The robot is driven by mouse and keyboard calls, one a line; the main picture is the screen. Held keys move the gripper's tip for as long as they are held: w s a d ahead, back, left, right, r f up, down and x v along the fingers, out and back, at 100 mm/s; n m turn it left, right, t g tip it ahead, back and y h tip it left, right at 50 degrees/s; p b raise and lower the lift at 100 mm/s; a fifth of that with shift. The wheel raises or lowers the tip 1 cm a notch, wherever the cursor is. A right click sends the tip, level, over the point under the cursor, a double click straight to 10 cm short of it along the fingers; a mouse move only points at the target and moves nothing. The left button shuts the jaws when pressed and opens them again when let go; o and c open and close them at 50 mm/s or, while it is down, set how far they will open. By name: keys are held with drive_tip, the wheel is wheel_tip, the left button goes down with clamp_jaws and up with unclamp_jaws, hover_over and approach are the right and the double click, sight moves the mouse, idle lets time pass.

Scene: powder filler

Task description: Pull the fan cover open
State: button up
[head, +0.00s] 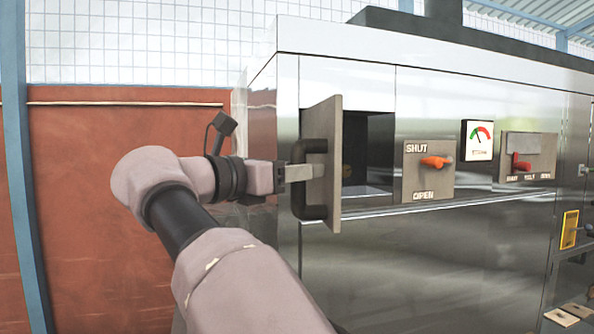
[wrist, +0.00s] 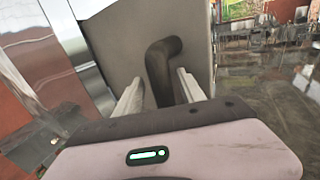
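The fan cover (head: 334,190) is a grey hinged panel with a black bar handle (head: 299,200). In the head view it stands swung out, roughly square to the machine front, with a dark opening behind it. My gripper (head: 318,172) reaches the handle from the left, one pale finger crossing in front of the bar. In the wrist view the cover (wrist: 115,50) fills the upper middle. The handle (wrist: 160,65) comes down between my two spread fingers (wrist: 160,80), with a small gap seeming to show on each side. The handle's lower end is hidden behind my gripper body.
The opening (head: 370,150) shows a dark inside and a pale floor. To its right are an orange SHUT/OPEN lever (head: 436,161), a gauge (head: 479,141) and a red switch (head: 520,163). A reddish-brown panel (head: 90,220) stands behind my arm at left.

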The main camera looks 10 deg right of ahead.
drive_tip(key=v, duration=1.7)
drive_tip(key=shift+s+a, duration=0.2)
drive_tip(key=shift+a, duration=0.05)
drive_tip(key=shift+f, duration=0.1)
